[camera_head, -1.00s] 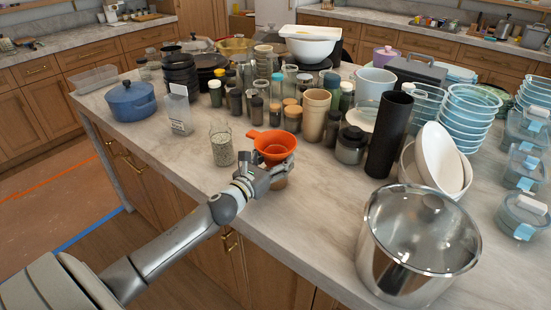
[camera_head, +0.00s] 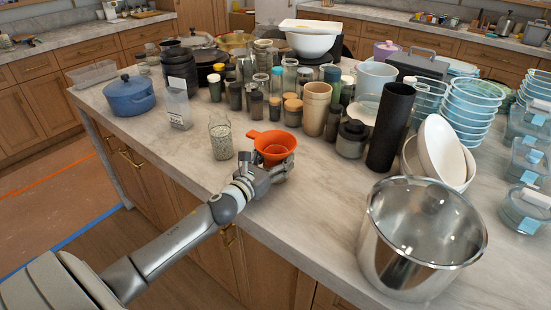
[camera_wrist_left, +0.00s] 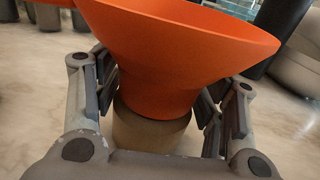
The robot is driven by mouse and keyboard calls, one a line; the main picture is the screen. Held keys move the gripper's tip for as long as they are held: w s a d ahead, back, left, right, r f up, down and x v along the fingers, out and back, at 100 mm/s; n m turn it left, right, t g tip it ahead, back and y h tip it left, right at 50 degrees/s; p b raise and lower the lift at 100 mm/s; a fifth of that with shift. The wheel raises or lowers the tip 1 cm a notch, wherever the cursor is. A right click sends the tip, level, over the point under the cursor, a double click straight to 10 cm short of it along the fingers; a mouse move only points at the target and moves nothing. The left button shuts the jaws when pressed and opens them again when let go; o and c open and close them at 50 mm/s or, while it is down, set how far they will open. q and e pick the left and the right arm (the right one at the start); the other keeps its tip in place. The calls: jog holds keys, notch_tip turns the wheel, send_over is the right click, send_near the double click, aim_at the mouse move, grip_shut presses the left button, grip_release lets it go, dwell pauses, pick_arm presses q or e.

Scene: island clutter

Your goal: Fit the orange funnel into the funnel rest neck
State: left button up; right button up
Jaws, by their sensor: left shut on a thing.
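The orange funnel (camera_head: 272,142) is upright, wide mouth up, near the front edge of the island. My left gripper (camera_head: 272,172) is shut on it, and the left wrist view shows the funnel (camera_wrist_left: 165,60) between the two finger pads. In that view a tan-grey round piece (camera_wrist_left: 150,133), which looks like the funnel rest, is directly below the funnel. The funnel's lower end meets or overlaps its top; whether the spout is inside the neck is hidden. The head view hides most of the rest behind the gripper and funnel. My right gripper is not in view.
A glass jar of pale grains (camera_head: 221,138) stands just left of the funnel. Several jars and canisters crowd behind it, with a tall black cylinder (camera_head: 390,127) and a steel pot (camera_head: 415,245) to the right. The countertop right of the gripper is clear.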

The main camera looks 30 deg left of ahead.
pick_arm(q)
jog(key=shift+f+b, duration=0.45)
jog(key=shift+f, duration=0.15)
jog(key=o, duration=1.2)
jog(key=shift+s, duration=0.1)
jog(key=s, duration=1.2)
